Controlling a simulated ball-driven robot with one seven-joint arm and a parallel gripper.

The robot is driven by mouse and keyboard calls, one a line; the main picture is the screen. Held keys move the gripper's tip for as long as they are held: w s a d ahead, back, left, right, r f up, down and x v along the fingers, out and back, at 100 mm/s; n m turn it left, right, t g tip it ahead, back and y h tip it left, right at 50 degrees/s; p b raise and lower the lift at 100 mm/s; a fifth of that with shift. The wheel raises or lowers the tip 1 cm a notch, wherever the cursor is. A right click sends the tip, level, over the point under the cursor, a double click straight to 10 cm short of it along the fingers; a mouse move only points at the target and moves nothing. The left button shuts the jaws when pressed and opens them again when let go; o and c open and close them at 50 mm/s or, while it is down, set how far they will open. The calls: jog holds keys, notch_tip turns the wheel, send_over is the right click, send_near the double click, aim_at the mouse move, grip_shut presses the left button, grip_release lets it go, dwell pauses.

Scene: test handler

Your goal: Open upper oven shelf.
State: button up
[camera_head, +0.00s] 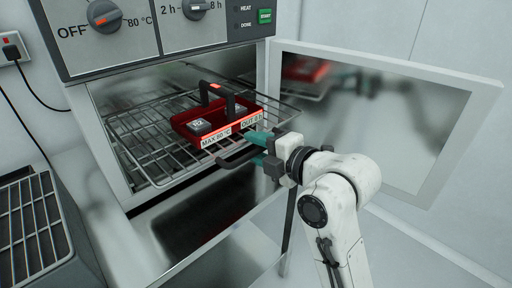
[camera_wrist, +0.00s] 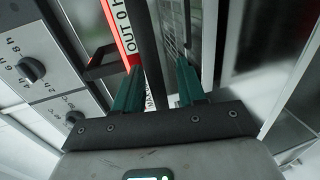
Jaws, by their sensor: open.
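The oven stands with its glass door (camera_head: 375,120) swung open to the right. Its upper wire shelf (camera_head: 150,150) is in view and carries a red tray (camera_head: 185,128). A dark handle (camera_head: 236,160) is at the shelf's front edge. My gripper (camera_head: 257,141) is at this front edge, right of the handle's middle, with its teal fingers pointing left. In the wrist view, the fingers (camera_wrist: 158,76) are apart, and a black bar (camera_wrist: 146,40), probably the handle, runs between them. I cannot tell whether either finger touches it.
The control panel (camera_head: 150,35) is above the opening. A grey grated unit (camera_head: 40,225) is at lower left. A wall socket (camera_head: 12,50) has a black cable.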

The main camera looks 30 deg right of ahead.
jog(key=p+v, duration=0.4)
jog(key=v, duration=0.6)
jog(key=shift+p, duration=0.4)
jog(key=shift+s+d, duration=0.1)
jog(key=s+f+m+g+h, duration=0.1)
jog(key=s+f+m+g, duration=0.1)
jog(key=f+m, duration=0.3)
jog(key=s+f+m+g, duration=0.2)
jog(key=f, duration=0.6)
jog(key=s+d+f+m+g+h, duration=0.1)
jog(key=s+f+m+g+h, duration=0.1)
jog(key=s+f+m+g, duration=0.3)
jog(key=s+d+f+m+g+h, duration=0.2)
jog(key=s+f+m+g, duration=0.2)
jog(key=s+f+m, duration=0.6)
jog(key=s+f, duration=0.3)
jog(key=s, duration=0.3)
jog(key=shift+s+g, duration=0.15)
jog(key=shift+g, duration=0.25)
